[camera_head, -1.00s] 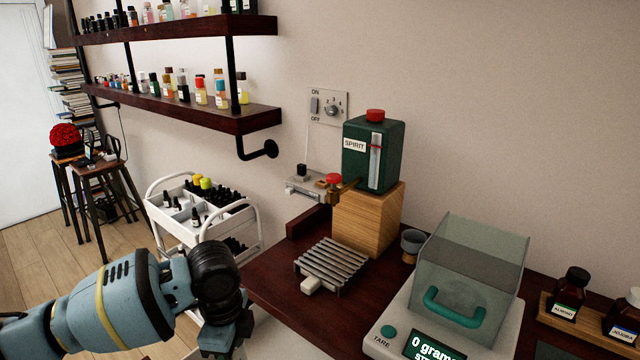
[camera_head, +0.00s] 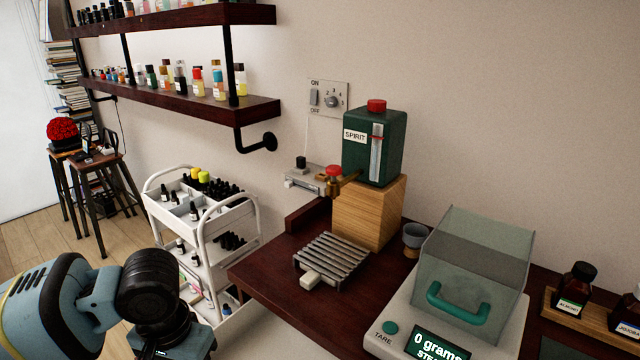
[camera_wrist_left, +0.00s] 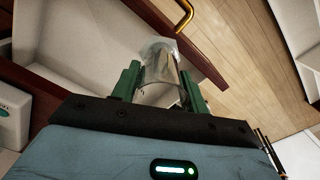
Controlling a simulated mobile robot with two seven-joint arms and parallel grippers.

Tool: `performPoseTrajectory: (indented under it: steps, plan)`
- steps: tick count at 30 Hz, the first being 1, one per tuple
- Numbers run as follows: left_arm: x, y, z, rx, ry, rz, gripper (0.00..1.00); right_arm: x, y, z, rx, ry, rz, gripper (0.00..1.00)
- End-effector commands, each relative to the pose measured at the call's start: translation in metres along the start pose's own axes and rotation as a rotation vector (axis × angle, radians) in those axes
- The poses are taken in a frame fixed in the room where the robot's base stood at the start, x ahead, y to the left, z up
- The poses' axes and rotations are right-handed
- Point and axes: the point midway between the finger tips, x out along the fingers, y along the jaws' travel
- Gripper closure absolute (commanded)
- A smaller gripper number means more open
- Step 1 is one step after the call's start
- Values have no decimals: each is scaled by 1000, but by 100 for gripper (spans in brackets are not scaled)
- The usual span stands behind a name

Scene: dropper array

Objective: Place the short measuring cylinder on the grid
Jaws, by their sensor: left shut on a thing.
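The metal grid (camera_head: 333,258), a slatted rack, lies on the dark wooden counter below the tap of the green spirit dispenser (camera_head: 375,145); nothing stands on it. My left gripper (camera_wrist_left: 160,82) is shut on a clear glass cylinder (camera_wrist_left: 160,62), taken to be the short measuring cylinder, between its green fingers in the left wrist view. In the head view my left arm (camera_head: 150,290) is at the lower left, left of the counter and grid, and its fingers and the cylinder are out of frame. My right gripper is not in view.
A scale with a clear cover (camera_head: 475,250) stands right of the grid, with a small grey cup (camera_head: 413,238) behind. A white trolley (camera_head: 203,230) with bottles stands left of the counter. An open white drawer (camera_wrist_left: 75,55) shows in the left wrist view.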

Motion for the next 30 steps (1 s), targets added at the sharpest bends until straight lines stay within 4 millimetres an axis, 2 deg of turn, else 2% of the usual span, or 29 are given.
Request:
performPoseTrajectory:
  steps: [3,9,30]
  plan:
    - [-1,-3,6,-104,-2,-1,92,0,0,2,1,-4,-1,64]
    - [-2,-4,10,-187,-2,-2,92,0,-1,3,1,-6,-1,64]
    - [-2,-4,11,-190,-3,-1,92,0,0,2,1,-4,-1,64]
